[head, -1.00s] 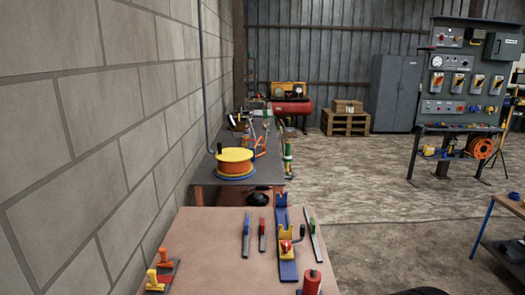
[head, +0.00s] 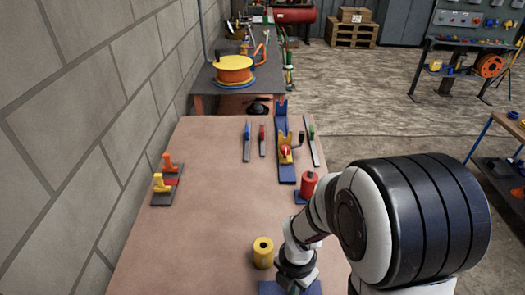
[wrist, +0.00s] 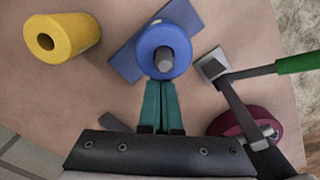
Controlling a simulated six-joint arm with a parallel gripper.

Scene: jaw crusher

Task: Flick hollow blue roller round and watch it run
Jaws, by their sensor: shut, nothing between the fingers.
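The hollow blue roller (wrist: 163,42) shows in the wrist view, around a grey peg (wrist: 164,62) above a flat blue base (wrist: 126,56). My gripper (wrist: 161,86) is shut, its teal fingers together and empty. The fingertips are right by the roller's near edge; I cannot tell whether they touch it. In the head view the blue base (head: 268,288) shows at the bottom edge, and my arm and gripper hide the roller.
A yellow hollow roller (head: 263,252) stands left of the base. A red roller (head: 308,186) stands behind my arm. Files and a blue stand (head: 286,165) lie farther back. A plate with handles (head: 167,185) is at the left. The tabletop's middle is clear.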

